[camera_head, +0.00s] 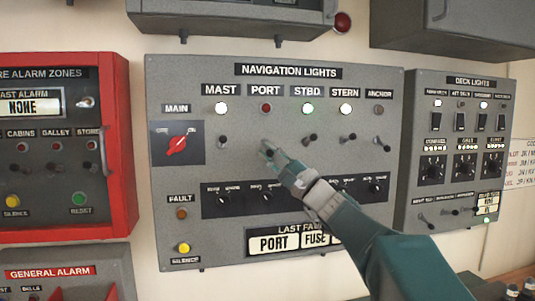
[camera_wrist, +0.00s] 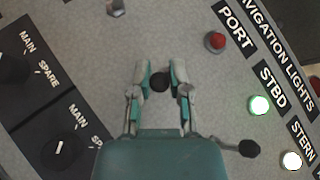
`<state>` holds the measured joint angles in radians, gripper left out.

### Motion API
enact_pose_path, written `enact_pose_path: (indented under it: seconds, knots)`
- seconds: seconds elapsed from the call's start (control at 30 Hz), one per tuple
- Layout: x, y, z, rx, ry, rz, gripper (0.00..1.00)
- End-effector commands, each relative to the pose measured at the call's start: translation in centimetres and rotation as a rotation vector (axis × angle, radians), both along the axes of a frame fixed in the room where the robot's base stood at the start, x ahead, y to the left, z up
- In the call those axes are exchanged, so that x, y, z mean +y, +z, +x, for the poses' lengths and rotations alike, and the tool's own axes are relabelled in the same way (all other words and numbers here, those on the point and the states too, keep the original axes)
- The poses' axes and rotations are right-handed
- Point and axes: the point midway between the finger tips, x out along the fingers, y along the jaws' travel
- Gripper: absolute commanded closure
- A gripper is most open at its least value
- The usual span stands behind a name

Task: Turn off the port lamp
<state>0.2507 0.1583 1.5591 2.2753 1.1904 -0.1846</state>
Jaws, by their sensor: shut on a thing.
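The PORT lamp (camera_head: 266,107) is dark red and unlit on the navigation lights panel (camera_head: 215,70); it also shows dull red in the wrist view (camera_wrist: 215,41). My gripper (camera_head: 270,154) is at the PORT toggle switch below that lamp. In the wrist view my gripper's fingers (camera_wrist: 160,74) are closed around the dark tip of the PORT switch (camera_wrist: 159,84). The switch's base is hidden in the wrist view, and my gripper partly covers the switch in the head view.
The MAST (camera_head: 221,107), STBD (camera_head: 308,107) and STERN (camera_head: 345,107) lamps glow white or greenish. The MAST switch (camera_head: 223,141) and STBD switch (camera_head: 310,139) flank my gripper closely. A red alarm box (camera_head: 121,150) is at left, the deck lights panel (camera_head: 457,180) at right.

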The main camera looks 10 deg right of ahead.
Motion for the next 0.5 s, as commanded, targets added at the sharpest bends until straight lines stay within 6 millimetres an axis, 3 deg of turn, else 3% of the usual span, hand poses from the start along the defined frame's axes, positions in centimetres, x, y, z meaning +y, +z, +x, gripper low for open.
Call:
enact_pose_path:
  seconds: [0.27,0.3,0.37,0.5]
  knots:
    - [-0.10,-0.61,0.29,0.014,-0.003,0.000,1.00]
    - [-0.09,-0.63,0.29,0.014,-0.003,0.000,0.64]
    - [-0.04,-0.60,0.29,0.013,-0.003,-0.002,0.41]
    - [0.17,-0.43,0.20,0.010,-0.001,-0.003,0.41]
